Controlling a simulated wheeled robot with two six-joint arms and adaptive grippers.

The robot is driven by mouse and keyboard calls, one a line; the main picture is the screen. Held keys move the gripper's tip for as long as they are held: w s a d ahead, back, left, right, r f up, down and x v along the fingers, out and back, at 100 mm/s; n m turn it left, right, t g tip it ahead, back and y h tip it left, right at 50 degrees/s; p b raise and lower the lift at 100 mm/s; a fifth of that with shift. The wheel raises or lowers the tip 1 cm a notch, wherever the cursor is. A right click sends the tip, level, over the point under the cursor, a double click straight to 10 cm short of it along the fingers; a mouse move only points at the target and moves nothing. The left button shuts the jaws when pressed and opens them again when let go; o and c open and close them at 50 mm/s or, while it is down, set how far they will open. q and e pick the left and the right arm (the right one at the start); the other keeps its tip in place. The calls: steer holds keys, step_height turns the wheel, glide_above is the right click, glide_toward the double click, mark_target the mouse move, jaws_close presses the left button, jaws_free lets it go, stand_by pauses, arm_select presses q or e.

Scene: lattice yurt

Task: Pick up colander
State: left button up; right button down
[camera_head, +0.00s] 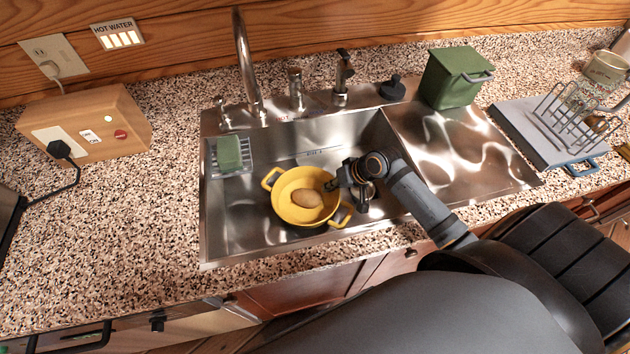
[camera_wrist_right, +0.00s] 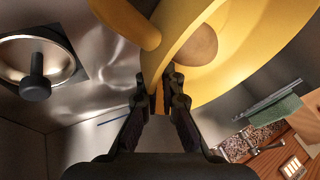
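The yellow colander (camera_head: 284,207) sits in the sink basin, with two loop handles and a brown potato (camera_head: 307,198) inside. My right gripper (camera_head: 345,190) reaches in from the right at the colander's right rim. In the right wrist view the colander (camera_wrist_right: 245,60) fills the top right, and the potato (camera_wrist_right: 196,46) shows in it. There the fingers of my right gripper (camera_wrist_right: 163,85) lie close on both sides of the yellow rim, shut on it. One colander handle (camera_wrist_right: 127,22) is left of the fingers. My left gripper is not in view.
The steel sink (camera_head: 235,222) surrounds the colander, with its front wall close. A rack with a green sponge (camera_head: 229,152) is at the basin's left. The faucet (camera_head: 245,65) stands behind. A green bin (camera_head: 452,78) and a dish rack (camera_head: 570,120) stand at right.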

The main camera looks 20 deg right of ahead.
steer(key=shift+s+d, duration=0.8)
steer(key=shift+s, duration=0.1)
step_height(320, 180, up, 14)
steer(key=p, duration=0.3)
steer(key=shift+a, duration=0.1)
